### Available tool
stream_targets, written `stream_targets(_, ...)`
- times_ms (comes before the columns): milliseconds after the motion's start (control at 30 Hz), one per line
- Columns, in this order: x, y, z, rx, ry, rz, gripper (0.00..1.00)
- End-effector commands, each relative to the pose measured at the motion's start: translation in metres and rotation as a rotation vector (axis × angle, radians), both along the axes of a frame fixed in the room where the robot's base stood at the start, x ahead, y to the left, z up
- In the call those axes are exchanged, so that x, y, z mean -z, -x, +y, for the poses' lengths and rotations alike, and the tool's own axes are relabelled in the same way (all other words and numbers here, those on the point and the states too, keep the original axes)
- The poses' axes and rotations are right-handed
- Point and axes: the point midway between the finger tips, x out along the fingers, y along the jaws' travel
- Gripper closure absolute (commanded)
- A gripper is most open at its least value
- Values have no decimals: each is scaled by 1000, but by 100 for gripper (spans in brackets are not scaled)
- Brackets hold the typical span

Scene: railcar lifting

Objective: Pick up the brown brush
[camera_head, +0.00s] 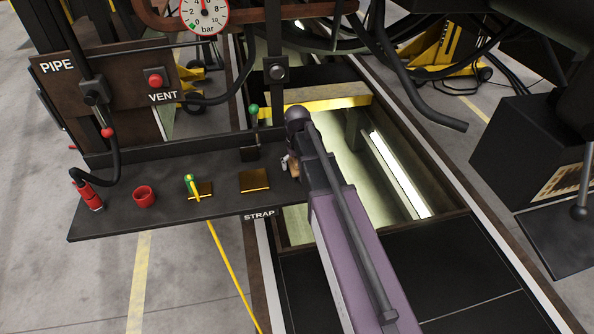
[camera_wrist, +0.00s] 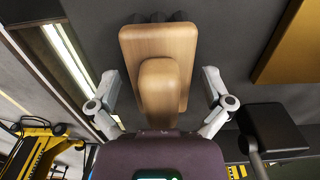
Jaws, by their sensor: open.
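The brown brush (camera_wrist: 183,52) fills the middle of the wrist view. It has a light wooden block, a rounded wooden handle pointing toward my gripper, and dark bristles at its far end. My gripper (camera_wrist: 160,88) is open, with one finger on each side of the brush and a visible gap to the wood on both sides. In the head view my arm covers most of this spot. Only a small tan sliver (camera_head: 284,163) shows beside my arm at the shelf's right end; I cannot tell if it is the brush.
The dark shelf (camera_head: 225,198) also holds a red ring (camera_head: 144,196), a green-and-yellow strap end (camera_head: 191,185), a brass plate (camera_head: 254,181) and a red pipe fitting (camera_head: 88,196). A green-knobbed lever (camera_head: 254,110) stands close to my arm. An open pit lies behind.

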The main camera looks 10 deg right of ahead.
Motion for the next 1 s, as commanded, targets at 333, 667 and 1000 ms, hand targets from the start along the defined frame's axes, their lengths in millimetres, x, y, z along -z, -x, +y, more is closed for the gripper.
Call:
stream_targets(333,2,0,0,0,0,0,0)
stream_targets(667,2,0,0,0,0,0,3)
stream_targets(1000,2,0,0,0,0,0,83)
